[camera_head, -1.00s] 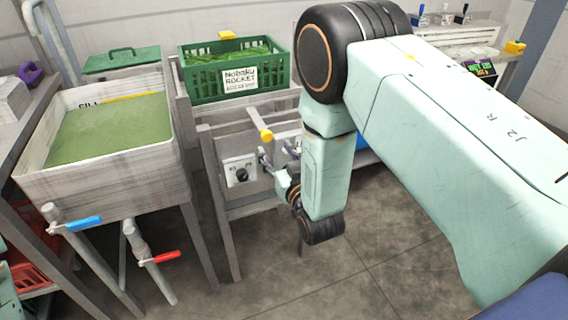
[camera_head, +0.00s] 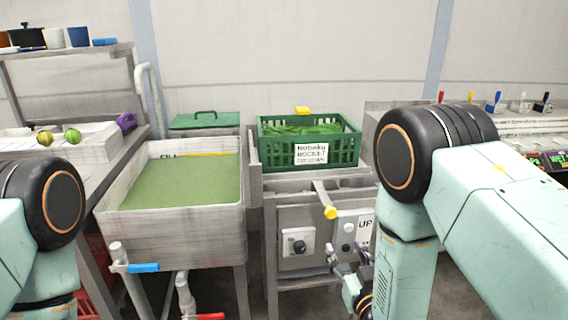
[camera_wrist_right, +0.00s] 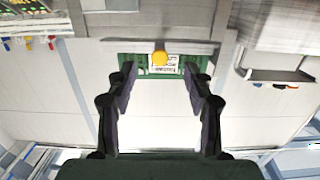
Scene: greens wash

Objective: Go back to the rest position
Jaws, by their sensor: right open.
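My right gripper (camera_head: 346,274) hangs low in front of the control panel in the head view, partly hidden by my right arm. In the right wrist view my right gripper (camera_wrist_right: 160,92) has its two fingers spread wide with nothing between them. Beyond the fingers the green crate (camera_wrist_right: 180,62) and a yellow knob (camera_wrist_right: 159,58) show upside down, apart from the gripper. My left arm shows at the left edge of the head view, but its gripper is out of the picture.
A sink (camera_head: 225,220) of green water stands left of the green crate (camera_head: 350,145) of leaves. A lever with a yellow end (camera_head: 330,212) juts out above the panel (camera_head: 297,243). Blue (camera_head: 143,267) and red (camera_head: 210,317) valve handles stick out below the sink. Shelves stand at left.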

